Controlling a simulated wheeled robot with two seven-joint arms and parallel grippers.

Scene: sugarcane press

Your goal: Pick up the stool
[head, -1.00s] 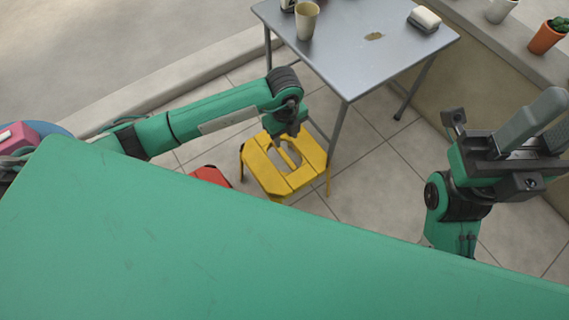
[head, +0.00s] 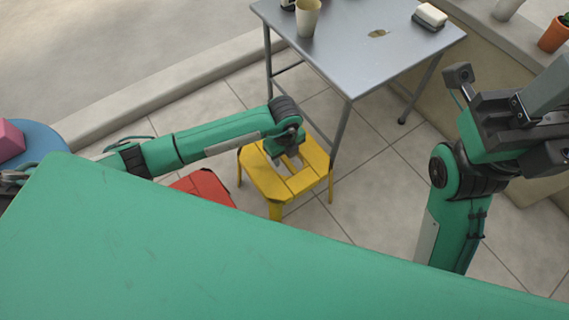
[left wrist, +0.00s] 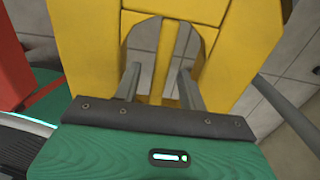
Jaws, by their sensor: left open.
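The yellow stool (head: 265,182) stands upright on the tiled floor, beside the metal table. Its seat has openings on both sides of a narrow central bar. My left gripper (head: 287,160) is over the seat, pointing down. In the left wrist view, the yellow seat (left wrist: 225,62) fills the upper part. The two fingers of my left gripper (left wrist: 158,86) are apart, one on each side of the central bar, at the openings. I cannot tell how deep the fingertips reach. My right gripper (head: 545,125) is at the right edge, away from the stool, its fingers partly cut off.
A red stool (head: 203,186) is close to the left of the yellow one. The grey metal table (head: 350,50) stands behind, with a cup (head: 307,18) on it; one leg is near the stool. A blue round top (head: 40,145) is far left. Floor in front-right is clear.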

